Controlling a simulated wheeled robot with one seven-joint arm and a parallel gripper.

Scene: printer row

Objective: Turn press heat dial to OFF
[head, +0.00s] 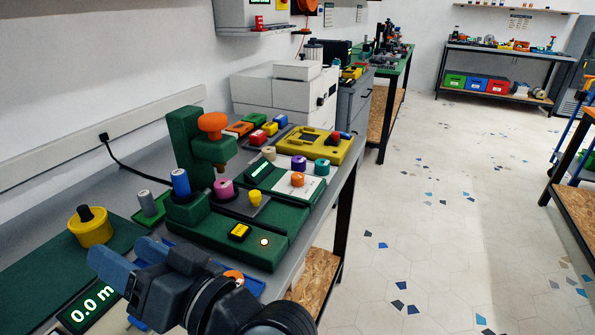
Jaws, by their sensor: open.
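A green press (187,140) stands on the bench at the centre left, with an orange knob (212,122) on its head. A green base in front of it carries a small yellow block with a dark display (239,232) and a lit round button (264,242). A small yellow knob (255,198) sits on a dark plate by the press. Just behind is a white panel with an orange knob (297,180) and a lit green display. I cannot tell which knob is the heat dial, and no OFF mark is readable. My gripper (122,255) is open and empty at the lower left, apart from these knobs.
A blue cylinder (180,183), a magenta piece (223,189) and a grey cylinder (147,203) stand near the press. A yellow tray (326,149) and a white machine (280,95) are farther back. A lit readout (92,303) is at lower left. The floor at right is clear.

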